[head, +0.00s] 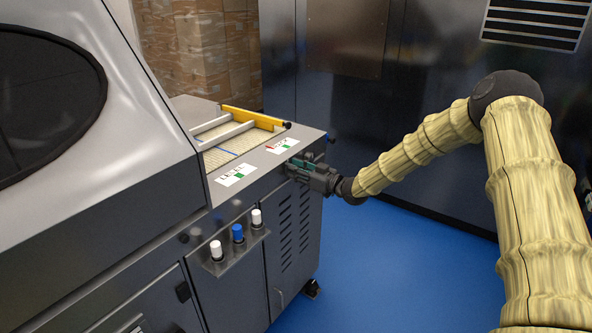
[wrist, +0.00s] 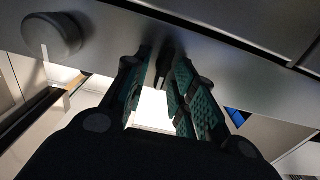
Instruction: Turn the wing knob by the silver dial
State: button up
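In the wrist view, the wing knob (wrist: 163,67) is a small dark upright fin on the grey panel. My gripper (wrist: 162,75) has its two green-padded fingers on either side of it. The fingers look apart, with gaps seen beside the knob. A round, dull grey dial (wrist: 52,36), likely the silver dial, sits on the same panel to the left. In the head view, my gripper (head: 297,165) is at the front edge of the machine (head: 258,190) and hides the wing knob.
A bracket (head: 240,247) with two white-capped bottles and one blue-capped bottle sticks out from the machine front, left of my gripper. Labels (head: 238,174) and a yellow bar (head: 255,118) are on the top. Blue floor (head: 380,270) is clear at the right.

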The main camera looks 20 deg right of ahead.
grip_shut()
jog(key=shift+s+a+f+n+b, duration=0.1)
jog(key=shift+a+f+n+b, duration=0.1)
jog(key=shift+n+b, duration=2.65)
jog(key=shift+s+a+f+n+b, duration=0.1)
jog(key=shift+s+f+n+b, duration=0.05)
jog(key=shift+n+b, duration=2.7)
jog(key=shift+s+a+f+n+b, duration=0.1)
jog(key=shift+a+f+n+b, duration=0.1)
jog(key=shift+n+b, duration=2.65)
jog(key=shift+n, duration=0.45)
